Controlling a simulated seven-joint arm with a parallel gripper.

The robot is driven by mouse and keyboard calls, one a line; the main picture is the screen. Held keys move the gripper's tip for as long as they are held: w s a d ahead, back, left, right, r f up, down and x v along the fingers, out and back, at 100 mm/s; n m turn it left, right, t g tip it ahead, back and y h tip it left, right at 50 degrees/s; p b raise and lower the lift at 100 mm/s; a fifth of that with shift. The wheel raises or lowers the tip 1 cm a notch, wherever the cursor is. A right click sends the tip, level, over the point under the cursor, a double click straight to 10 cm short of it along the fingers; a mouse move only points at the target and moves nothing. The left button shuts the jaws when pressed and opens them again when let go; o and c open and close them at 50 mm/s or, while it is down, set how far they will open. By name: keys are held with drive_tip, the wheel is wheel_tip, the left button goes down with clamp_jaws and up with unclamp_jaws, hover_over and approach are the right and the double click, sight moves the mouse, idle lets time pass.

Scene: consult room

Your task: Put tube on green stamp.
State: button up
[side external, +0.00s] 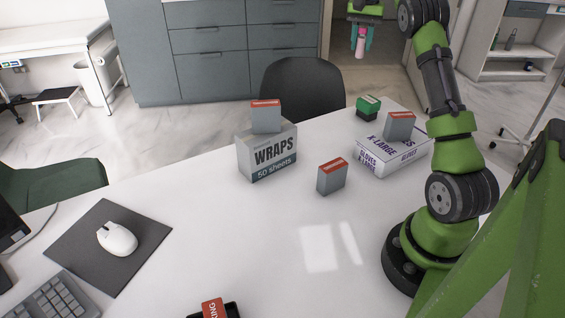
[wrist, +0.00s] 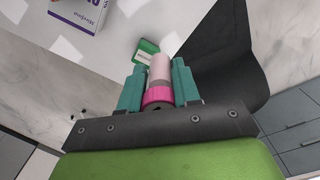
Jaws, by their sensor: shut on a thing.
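The tube (wrist: 159,70) is pale pink with a bright pink band and sits between the teal fingers of my gripper (wrist: 159,85) in the wrist view. In the side view my gripper (side external: 361,38) is high up beyond the table's far edge, shut on the tube (side external: 360,46), which hangs down. The green stamp (side external: 368,107) stands on the table near its far edge, left of the gloves box. In the wrist view the green stamp (wrist: 146,51) shows just past the tube's far end, partly hidden by it. The tube appears well above the stamp.
A gloves box (side external: 392,155) bears a small grey-and-red box (side external: 400,125). A wraps box (side external: 267,152) bears another (side external: 265,116), and a third (side external: 332,176) stands on the table (side external: 200,205). A black chair (side external: 304,86) stands behind.

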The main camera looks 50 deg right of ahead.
drive_tip(key=s+d+f+m, duration=0.1)
drive_tip(key=s+d+m, duration=0.1)
drive_tip(key=s+d, duration=0.4)
approach(372, 104)
drive_tip(key=shift+d+f, duration=0.15)
drive_tip(key=shift+f, duration=1.95)
drive_tip(key=shift+f, duration=0.1)
drive_tip(key=o, duration=1)
drive_tip(key=shift+f, duration=0.1)
